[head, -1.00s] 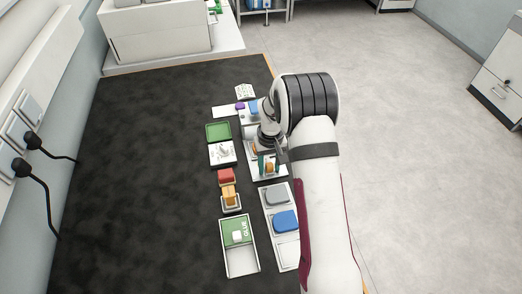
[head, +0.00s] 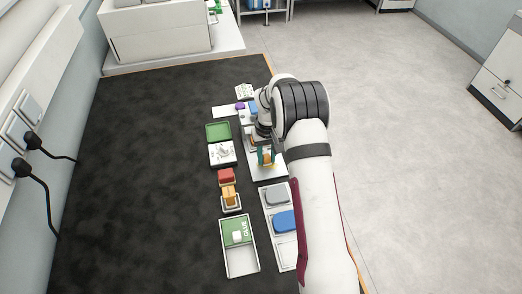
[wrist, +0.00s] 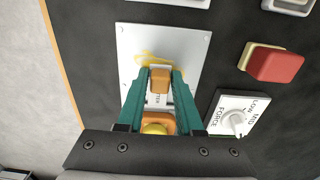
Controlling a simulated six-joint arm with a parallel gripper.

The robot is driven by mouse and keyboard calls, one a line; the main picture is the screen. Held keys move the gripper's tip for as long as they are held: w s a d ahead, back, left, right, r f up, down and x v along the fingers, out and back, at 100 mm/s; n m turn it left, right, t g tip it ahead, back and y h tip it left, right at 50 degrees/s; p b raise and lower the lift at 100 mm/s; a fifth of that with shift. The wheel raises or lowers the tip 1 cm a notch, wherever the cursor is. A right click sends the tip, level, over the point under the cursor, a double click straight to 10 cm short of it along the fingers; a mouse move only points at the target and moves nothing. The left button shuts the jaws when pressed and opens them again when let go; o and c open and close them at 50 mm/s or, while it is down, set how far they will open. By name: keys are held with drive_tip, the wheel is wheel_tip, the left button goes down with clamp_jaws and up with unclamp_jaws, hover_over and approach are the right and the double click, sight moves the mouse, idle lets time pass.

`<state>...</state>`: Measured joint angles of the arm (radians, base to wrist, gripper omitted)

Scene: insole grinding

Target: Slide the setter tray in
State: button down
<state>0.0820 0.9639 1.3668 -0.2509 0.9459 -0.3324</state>
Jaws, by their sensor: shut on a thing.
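My gripper (wrist: 160,75) has two teal fingers, shut on a small orange block (wrist: 160,82) at their tips. It also shows in the head view (head: 265,155), over the white plate. An orange piece with a yellow knob (wrist: 155,128) sits between the fingers nearer my wrist. Below the block, a narrow white part with partly hidden lettering shows between the fingers; I cannot tell if it is the setter tray. The white plate (wrist: 190,45) lies under the fingers and bears yellow marks. My fingers hide much of it, and my arm hides part in the head view.
A force dial (wrist: 233,115) and a red block (wrist: 275,64) lie right of my gripper in the wrist view. In the head view, a green tray (head: 218,131), a glue tray (head: 241,262) and a blue block (head: 285,221) stand nearby. The dark mat's left is clear.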

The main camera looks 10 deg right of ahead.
drive_tip(key=shift+w, duration=2.75)
drive_tip(key=c, duration=0.8)
unclamp_jaws()
drive_tip(key=shift+r, duration=3.55)
